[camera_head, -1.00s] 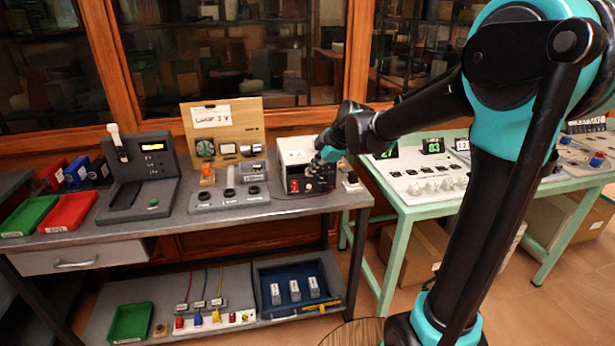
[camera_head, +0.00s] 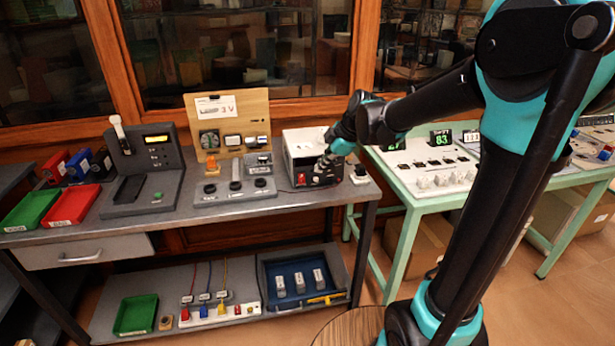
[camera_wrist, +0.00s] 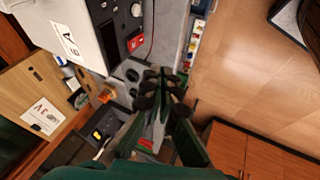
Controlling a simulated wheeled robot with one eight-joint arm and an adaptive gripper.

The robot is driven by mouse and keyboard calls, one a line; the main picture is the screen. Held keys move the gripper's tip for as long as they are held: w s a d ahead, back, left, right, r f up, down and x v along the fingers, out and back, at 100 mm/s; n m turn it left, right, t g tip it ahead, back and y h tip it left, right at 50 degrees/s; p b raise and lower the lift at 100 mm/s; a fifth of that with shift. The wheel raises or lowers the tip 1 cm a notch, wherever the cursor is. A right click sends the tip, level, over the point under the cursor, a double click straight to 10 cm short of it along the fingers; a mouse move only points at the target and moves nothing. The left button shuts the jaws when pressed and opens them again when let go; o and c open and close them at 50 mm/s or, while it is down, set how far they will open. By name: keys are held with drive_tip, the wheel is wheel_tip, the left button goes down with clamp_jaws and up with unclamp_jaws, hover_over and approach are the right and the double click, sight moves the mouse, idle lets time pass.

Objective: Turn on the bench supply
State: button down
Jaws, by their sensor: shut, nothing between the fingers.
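The bench supply is a box with a pale top (camera_head: 305,141) and a dark front panel, standing towards the right end of the grey bench. A small red part (camera_head: 301,179) shows low on the left of its front. My gripper (camera_head: 324,167) is in front of the panel and hides part of it. In the wrist view the supply (camera_wrist: 68,32) is at upper left, with a red switch-like part (camera_wrist: 136,42) and knobs on its dark front. My gripper (camera_wrist: 162,86) is shut and empty there, apart from the red part. I cannot tell whether the supply is on.
A grey control panel (camera_head: 235,197) with black knobs and a wooden board (camera_head: 228,105) stand left of the supply. A small block with a dark knob (camera_head: 359,174) is close on its right. A green table (camera_head: 395,178) with meters stands farther right.

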approach(300, 182)
drive_tip(key=s+f, duration=0.1)
drive_tip(key=f, duration=0.2)
drive_tip(key=s+a+f, duration=0.1)
drive_tip(key=shift+s+f, duration=0.25)
drive_tip(key=shift+s, duration=0.05)
drive_tip(key=w, duration=0.1)
drive_tip(key=w+a+f, duration=0.1)
drive_tip(key=shift+w+f, duration=0.15)
drive_tip(key=shift+w, duration=0.15)
drive_tip(key=shift+w+a+f, duration=0.1)
drive_tip(key=shift+w+f, duration=0.1)
drive_tip(key=shift+w, duration=0.35)
drive_tip(key=shift+w+f+t, duration=0.2)
drive_tip(key=shift+f+t, duration=0.05)
drive_tip(key=shift+t, duration=0.25)
drive_tip(key=shift+r, duration=0.85)
drive_tip(key=shift+s+a, duration=0.1)
